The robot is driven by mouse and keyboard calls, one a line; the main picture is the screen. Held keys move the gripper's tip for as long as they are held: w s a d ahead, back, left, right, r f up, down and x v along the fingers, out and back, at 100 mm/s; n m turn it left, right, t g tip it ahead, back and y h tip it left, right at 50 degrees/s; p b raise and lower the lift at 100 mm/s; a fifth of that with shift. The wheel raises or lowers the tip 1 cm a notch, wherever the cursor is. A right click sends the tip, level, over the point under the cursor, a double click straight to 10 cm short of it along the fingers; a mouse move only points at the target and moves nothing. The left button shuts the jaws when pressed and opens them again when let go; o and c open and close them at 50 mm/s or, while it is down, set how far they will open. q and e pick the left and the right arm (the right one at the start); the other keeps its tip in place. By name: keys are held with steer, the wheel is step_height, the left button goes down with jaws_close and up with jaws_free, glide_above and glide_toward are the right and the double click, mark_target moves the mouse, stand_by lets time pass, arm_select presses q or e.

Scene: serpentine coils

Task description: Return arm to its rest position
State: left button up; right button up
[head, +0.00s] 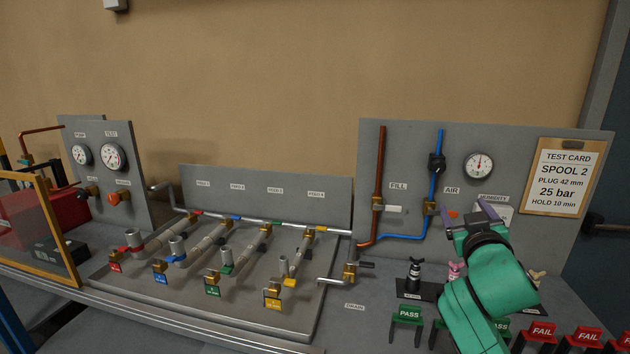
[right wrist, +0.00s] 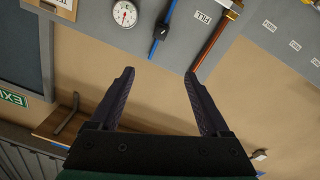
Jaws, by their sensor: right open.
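My right gripper (head: 466,214) is at the right of the head view, on a green arm, raised in front of the grey panel below the gauge. In the right wrist view its two dark fingers (right wrist: 160,80) are spread wide apart with nothing between them. The wrist view looks past the fingers at the tan wall and the panel's edge, tilted upside down. My left gripper is in neither view.
The grey panel (head: 405,160) carries a red pipe (head: 379,170), a blue pipe (head: 440,150), a gauge (head: 479,166) and a test card (head: 566,177). Green PASS (head: 409,314) and red FAIL (head: 541,332) stands line the bench front.

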steer(key=s+a+f+g+y, duration=0.1)
steer(key=s+a+f+g, duration=0.3)
steer(key=f, duration=0.7)
steer(key=s+d+f+g+y, duration=0.1)
steer(key=s+f+g, duration=0.3)
steer(key=f, duration=0.8)
steer(key=s+a+f+n+g+y, duration=0.1)
steer(key=s+a+f+g+y, duration=0.15)
steer(key=s+f, duration=0.7)
steer(key=s+a+f+g+y, duration=0.15)
steer(key=s+f+g, duration=0.35)
steer(key=s, duration=0.7)
step_height(320, 180, down, 24)
steer(key=s+h+b, duration=0.1)
steer(key=s, duration=0.1)
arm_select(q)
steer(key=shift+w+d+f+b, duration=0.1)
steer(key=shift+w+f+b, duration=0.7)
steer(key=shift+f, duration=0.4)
arm_select(e)
steer(key=s+d+f+g, duration=0.1)
steer(key=s+d+f, duration=0.1)
steer(key=s+f, duration=1.4)
steer(key=shift+s+d+n, duration=0.25)
steer(key=shift+s+n, duration=0.05)
steer(key=shift+s, duration=0.2)
